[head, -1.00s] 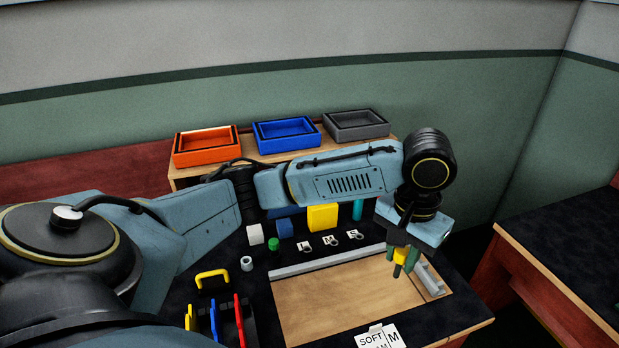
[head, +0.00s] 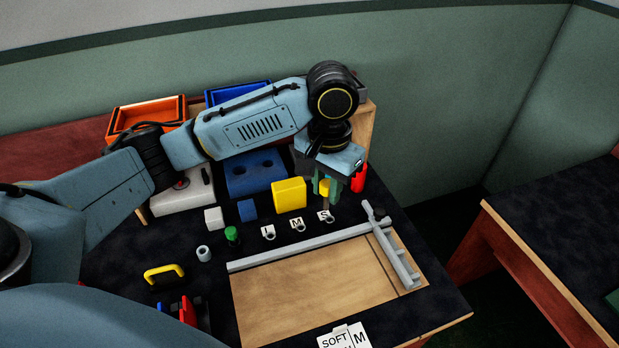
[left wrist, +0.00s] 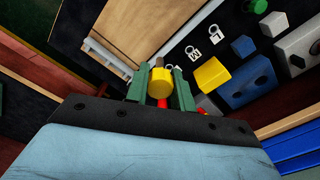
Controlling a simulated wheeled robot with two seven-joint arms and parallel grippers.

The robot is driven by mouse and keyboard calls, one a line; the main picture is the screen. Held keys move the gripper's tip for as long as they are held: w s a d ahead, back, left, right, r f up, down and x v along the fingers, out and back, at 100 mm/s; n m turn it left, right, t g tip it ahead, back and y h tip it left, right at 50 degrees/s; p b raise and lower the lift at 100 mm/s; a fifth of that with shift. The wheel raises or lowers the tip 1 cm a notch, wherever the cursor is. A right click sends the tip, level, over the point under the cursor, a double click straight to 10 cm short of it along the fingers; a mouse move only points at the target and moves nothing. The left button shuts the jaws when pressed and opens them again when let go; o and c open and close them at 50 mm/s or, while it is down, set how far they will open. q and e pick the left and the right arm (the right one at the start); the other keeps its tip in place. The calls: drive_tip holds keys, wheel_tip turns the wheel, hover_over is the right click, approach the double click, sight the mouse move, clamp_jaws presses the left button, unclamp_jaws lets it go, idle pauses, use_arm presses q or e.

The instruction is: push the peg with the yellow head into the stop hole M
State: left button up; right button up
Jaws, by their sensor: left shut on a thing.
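My left gripper (head: 326,190) is shut on the peg with the yellow head (head: 325,187). The peg's shaft points down, just above the tag marked S (head: 324,215). In the left wrist view the yellow head (left wrist: 160,89) sits between the green fingers. The tag marked M (head: 297,223), with a grey ring beside it, is left of the peg in the head view. It also shows in the left wrist view (left wrist: 192,52). The tag marked L (head: 267,232) lies further left. I cannot tell whether the peg's tip touches anything. My right gripper is not in view.
A yellow block (head: 289,195) stands close behind the tags. A red object (head: 359,178) is just right of the gripper. A grey rail (head: 300,247) borders the wooden board (head: 310,290) in front. A green cylinder (head: 232,236) stands left of the tags.

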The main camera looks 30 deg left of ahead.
use_arm(q)
drive_tip(key=shift+w+a+f+m, duration=0.25)
drive_tip(key=shift+w+m, duration=0.1)
drive_tip(key=shift+m, duration=0.55)
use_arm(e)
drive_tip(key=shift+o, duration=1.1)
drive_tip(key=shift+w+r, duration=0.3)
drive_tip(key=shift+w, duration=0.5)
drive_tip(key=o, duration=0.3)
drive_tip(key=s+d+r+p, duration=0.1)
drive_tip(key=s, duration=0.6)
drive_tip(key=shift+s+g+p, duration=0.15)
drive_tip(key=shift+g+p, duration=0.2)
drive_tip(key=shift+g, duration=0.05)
use_arm(q)
drive_tip(key=w+a+f+m+p, duration=0.1)
drive_tip(key=a+f+m, duration=0.3)
drive_tip(key=m, duration=0.8)
drive_tip(key=w+a+f+m+p, duration=0.2)
drive_tip(key=a+f+m, duration=0.2)
drive_tip(key=m, duration=0.9)
drive_tip(key=shift+f+m, duration=0.3)
drive_tip(key=shift+f, duration=0.35)
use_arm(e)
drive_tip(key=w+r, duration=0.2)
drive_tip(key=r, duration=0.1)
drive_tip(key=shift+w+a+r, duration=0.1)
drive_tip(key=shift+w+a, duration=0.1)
use_arm(q)
drive_tip(key=shift+a, duration=0.1)
